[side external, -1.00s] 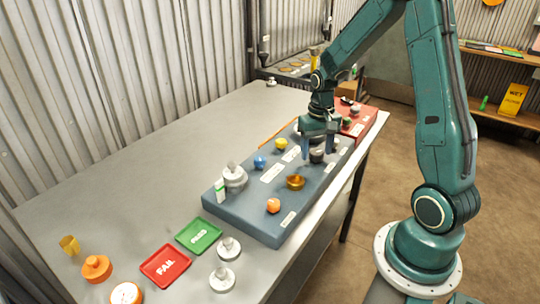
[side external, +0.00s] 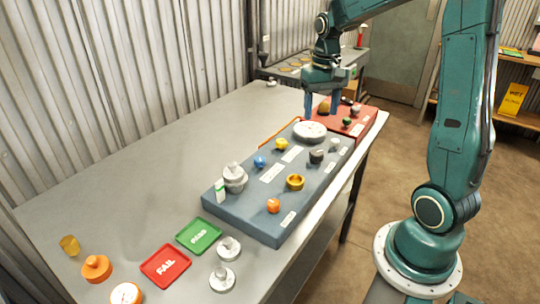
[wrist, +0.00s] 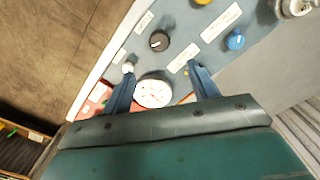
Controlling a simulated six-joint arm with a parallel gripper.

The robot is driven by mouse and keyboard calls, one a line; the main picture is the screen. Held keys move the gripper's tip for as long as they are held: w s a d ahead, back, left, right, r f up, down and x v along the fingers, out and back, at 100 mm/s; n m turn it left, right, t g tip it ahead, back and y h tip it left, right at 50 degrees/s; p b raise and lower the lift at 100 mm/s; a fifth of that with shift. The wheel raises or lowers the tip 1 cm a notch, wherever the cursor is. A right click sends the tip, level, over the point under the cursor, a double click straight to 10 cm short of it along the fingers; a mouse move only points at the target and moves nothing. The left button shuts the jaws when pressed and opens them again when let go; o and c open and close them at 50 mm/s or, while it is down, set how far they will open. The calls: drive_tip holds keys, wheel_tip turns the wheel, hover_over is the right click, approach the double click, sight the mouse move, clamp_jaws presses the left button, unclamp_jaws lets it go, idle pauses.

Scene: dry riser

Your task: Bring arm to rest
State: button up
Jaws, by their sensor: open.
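My gripper (side external: 322,104) is open and empty. It hangs above the far end of the blue-grey panel (side external: 240,222) in the side view. In the wrist view its two blue fingers (wrist: 160,85) stand apart, with a round white gauge (wrist: 154,91) showing between them, below. The gauge also shows in the side view (side external: 309,132), on the panel. Nothing is between the fingertips.
A red panel (side external: 362,127) lies behind. Green (side external: 199,235) and red (side external: 166,266) trays sit nearer.

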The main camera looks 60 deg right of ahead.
drive_tip(key=shift+r, duration=0.45)
drive_tip(key=shift+a, duration=0.1)
drive_tip(key=s+a+r+n+t, duration=0.2)
drive_tip(key=s+a+r+n, duration=0.1)
drive_tip(key=s+a, duration=0.4)
drive_tip(key=s+a+r+n+t, duration=0.3)
drive_tip(key=s+a, duration=0.4)
drive_tip(key=a, duration=0.4)
drive_tip(key=shift+s+n+t, duration=0.2)
drive_tip(key=shift+n+t, duration=0.1)
drive_tip(key=shift+n, duration=0.2)
drive_tip(key=shift+c, duration=0.3)
idle(1.7)
